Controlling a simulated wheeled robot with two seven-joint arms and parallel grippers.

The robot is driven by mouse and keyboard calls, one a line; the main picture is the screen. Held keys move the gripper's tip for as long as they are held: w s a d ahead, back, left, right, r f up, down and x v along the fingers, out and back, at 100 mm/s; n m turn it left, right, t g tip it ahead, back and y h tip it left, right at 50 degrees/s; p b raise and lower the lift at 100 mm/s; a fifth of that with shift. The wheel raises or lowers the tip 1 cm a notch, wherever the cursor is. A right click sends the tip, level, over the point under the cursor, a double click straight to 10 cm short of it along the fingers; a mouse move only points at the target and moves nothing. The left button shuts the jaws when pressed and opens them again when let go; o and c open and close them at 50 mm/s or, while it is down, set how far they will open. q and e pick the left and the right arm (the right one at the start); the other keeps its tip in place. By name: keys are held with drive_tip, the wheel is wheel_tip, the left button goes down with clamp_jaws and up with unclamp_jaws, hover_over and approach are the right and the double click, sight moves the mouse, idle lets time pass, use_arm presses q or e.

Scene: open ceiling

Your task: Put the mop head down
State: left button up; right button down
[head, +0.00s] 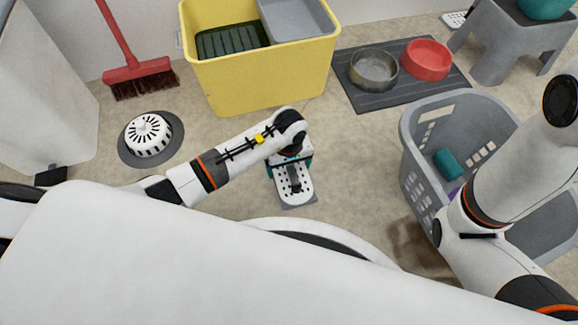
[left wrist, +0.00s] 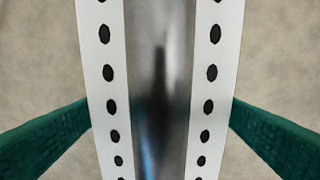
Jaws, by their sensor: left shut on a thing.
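The mop head (head: 293,186) appears to be the long white plate with rows of dark holes, with a grey edge showing beneath its near end. It is low over or on the floor; I cannot tell which. In the left wrist view it fills the middle (left wrist: 116,103), with a shiny metal strip between two white perforated bands. My left gripper (head: 290,160) points down at its far end. The teal fingers of my left gripper (left wrist: 160,115) are shut on it, one on each side. My right gripper is out of view.
A yellow bucket (head: 265,80) stands behind. A red broom (head: 138,72) and a round white slotted thing (head: 148,135) are left. Bowls (head: 427,60) sit on a dark mat (head: 388,97). A grey basket (head: 416,172) and stool (head: 496,58) are right. Floor around the plate is clear.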

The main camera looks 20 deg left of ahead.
use_arm(q)
drive_tip(key=shift+f, duration=0.25)
drive_tip(key=o, duration=1)
drive_tip(key=shift+f, duration=0.1)
drive_tip(key=shift+c, duration=0.2)
drive_tip(key=shift+s+f, duration=0.1)
drive_tip(key=shift+a, duration=0.1)
wheel_tip(320, 180, up, 13)
drive_tip(key=p, duration=0.8)
drive_tip(key=shift+f, duration=0.1)
